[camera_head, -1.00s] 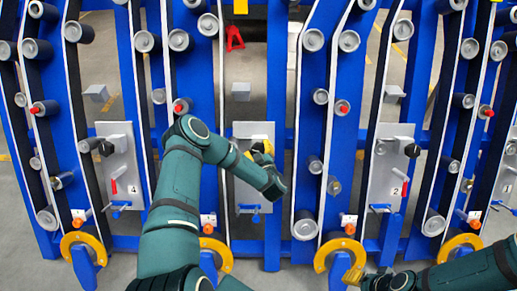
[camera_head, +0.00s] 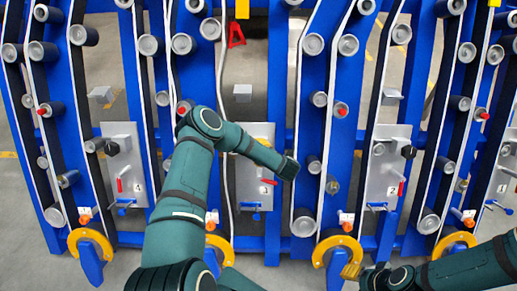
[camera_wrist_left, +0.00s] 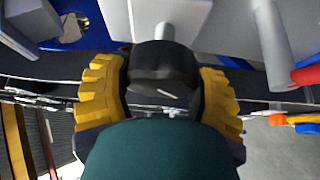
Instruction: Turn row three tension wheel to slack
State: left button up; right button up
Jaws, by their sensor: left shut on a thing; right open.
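The tension wheel, a black knob (camera_wrist_left: 163,62) on a light grey shaft, shows in the left wrist view. My left gripper (camera_wrist_left: 160,98) is around it, its yellow ribbed fingers closed on both sides. In the head view my left arm reaches to the middle grey plate (camera_head: 252,187), between plates marked 4 and 2; my arm hides the knob and fingers there. A red lever (camera_head: 268,181) shows on this plate, and a red handle (camera_wrist_left: 306,75) is at the right in the left wrist view. My right gripper (camera_head: 352,271) is open, low and apart from the plates.
Blue uprights (camera_head: 285,80) with rollers and white-edged belts stand on both sides of the middle plate. Neighbouring plates (camera_head: 122,150) and (camera_head: 386,155) carry black knobs and red levers. Yellow arcs (camera_head: 338,245) line the bottom. A red stand (camera_head: 236,35) is on the floor behind.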

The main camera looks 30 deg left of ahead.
pick_arm(q)
jog(key=n+h+p, duration=0.1)
jog(key=n, duration=0.1)
jog(key=shift+n+g, duration=0.3)
jog(key=shift+g, duration=0.1)
jog(key=shift+n+g+h+p, duration=0.3)
jog(key=shift+n+h+p, duration=0.4)
jog(key=shift+n, duration=0.6)
jog(key=shift+f, duration=0.1)
jog(key=o, duration=1.2)
jog(key=shift+d, duration=0.1)
jog(key=v, duration=1.2)
